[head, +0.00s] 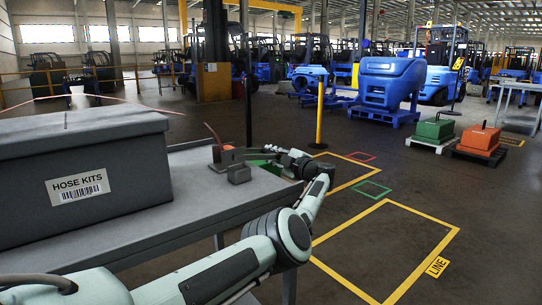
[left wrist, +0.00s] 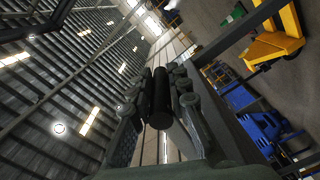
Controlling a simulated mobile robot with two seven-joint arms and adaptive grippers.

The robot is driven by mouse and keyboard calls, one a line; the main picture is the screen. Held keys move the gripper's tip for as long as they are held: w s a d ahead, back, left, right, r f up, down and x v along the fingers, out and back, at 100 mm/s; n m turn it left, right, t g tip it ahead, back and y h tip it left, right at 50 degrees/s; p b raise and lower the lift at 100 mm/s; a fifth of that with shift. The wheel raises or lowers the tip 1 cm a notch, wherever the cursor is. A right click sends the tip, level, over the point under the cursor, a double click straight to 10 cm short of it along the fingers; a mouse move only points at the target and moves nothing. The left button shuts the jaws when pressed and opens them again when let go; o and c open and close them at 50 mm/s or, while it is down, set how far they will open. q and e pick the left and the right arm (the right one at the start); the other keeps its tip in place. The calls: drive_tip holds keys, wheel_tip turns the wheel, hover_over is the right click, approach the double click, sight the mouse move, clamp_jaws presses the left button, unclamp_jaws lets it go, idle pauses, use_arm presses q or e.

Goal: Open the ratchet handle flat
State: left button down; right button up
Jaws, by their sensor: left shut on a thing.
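My left gripper (head: 268,149) is at the far right end of the grey table, with its arm reaching up from the bottom left. In the left wrist view its fingers (left wrist: 160,98) are shut on a black cylindrical grip (left wrist: 161,100), which looks like the ratchet handle. In the head view the handle is too small and too covered by the gripper to make out, so I cannot tell its angle. A small orange-and-grey fixture with a thin upright rod (head: 226,156) stands just left of the gripper. My right gripper is not in view.
A small dark block (head: 238,173) sits near the table edge. Green (head: 434,130) and orange (head: 481,140) weights stand farther back.

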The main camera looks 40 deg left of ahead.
use_arm(q)
drive_tip(key=c, duration=1.4)
unclamp_jaws()
drive_tip(key=shift+s+a+r, duration=0.25)
drive_tip(key=shift+s+a, duration=0.05)
drive_tip(key=shift+c, duration=0.2)
drive_tip(key=shift+w+d, duration=0.1)
drive_tip(key=shift+d, duration=0.1)
drive_tip(key=shift+d+f, duration=0.1)
drive_tip(key=shift+d, duration=0.5)
drive_tip(key=v, duration=1)
drive_tip(key=shift+s+d, duration=0.25)
drive_tip(key=shift+d, duration=0.1)
